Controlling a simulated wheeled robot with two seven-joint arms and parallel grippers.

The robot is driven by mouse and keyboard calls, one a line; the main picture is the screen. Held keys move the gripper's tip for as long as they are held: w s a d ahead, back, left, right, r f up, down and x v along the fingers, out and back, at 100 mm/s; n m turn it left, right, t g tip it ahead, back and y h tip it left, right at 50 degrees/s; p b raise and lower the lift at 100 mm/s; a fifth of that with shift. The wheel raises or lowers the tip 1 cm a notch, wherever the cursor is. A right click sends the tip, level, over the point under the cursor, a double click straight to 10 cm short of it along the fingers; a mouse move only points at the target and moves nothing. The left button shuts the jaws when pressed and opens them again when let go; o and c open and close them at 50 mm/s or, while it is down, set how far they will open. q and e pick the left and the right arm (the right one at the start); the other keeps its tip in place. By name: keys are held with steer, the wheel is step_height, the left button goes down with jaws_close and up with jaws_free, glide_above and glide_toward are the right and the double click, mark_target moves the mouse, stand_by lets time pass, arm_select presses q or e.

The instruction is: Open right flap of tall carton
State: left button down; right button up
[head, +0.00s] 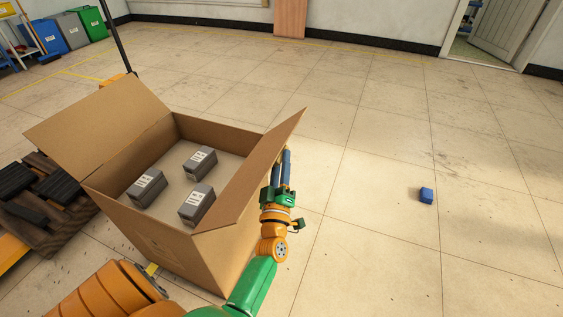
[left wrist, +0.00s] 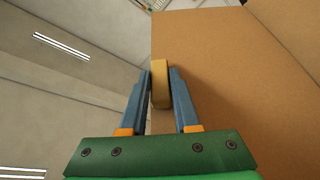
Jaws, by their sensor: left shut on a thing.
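The tall carton (head: 160,240) stands open at the top, with three grey labelled boxes (head: 200,163) inside. Its left flap (head: 90,125) is folded outward. Its right flap (head: 250,175) stands up and tilts outward to the right. My left gripper (head: 283,155) is at the outer side of the right flap. In the left wrist view, its blue fingers (left wrist: 160,85) are shut on a small tan tab (left wrist: 160,84) at the edge of the right flap (left wrist: 225,75). Part of the fingers' contact is hidden in the head view. My right gripper is out of view.
A dark pallet-like stack (head: 45,205) stands close to the carton's left. A small blue cube (head: 426,195) lies on the floor at the right. The floor right of the carton is otherwise clear. Coloured bins (head: 72,30) stand far back left.

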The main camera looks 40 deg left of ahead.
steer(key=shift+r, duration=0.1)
arm_select(q)
steer(key=r+p, duration=0.1)
steer(key=a+r+n+p, duration=0.1)
steer(key=p, duration=0.1)
steer(key=shift+s+r+g, duration=0.2)
steer(key=shift+r+g, duration=0.1)
steer(key=a+n+p, duration=0.1)
steer(key=a+r+n+p, duration=0.1)
steer(key=p, duration=0.1)
steer(key=shift+s+r+g, duration=0.2)
steer(key=shift+r+g, duration=0.05)
steer(key=shift+g, duration=0.15)
steer(key=shift+s+a+n, duration=0.1)
steer(key=shift+a+n, duration=0.2)
steer(key=shift+a, duration=0.05)
steer(key=shift+a+f, duration=0.1)
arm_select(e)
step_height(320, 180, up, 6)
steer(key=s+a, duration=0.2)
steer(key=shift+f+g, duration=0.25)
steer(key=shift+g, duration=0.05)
arm_select(q)
steer(key=c, duration=0.6)
jaws_free()
steer(key=shift+c, duration=0.2)
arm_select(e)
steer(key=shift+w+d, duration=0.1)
arm_select(q)
steer(key=shift+s, duration=0.1)
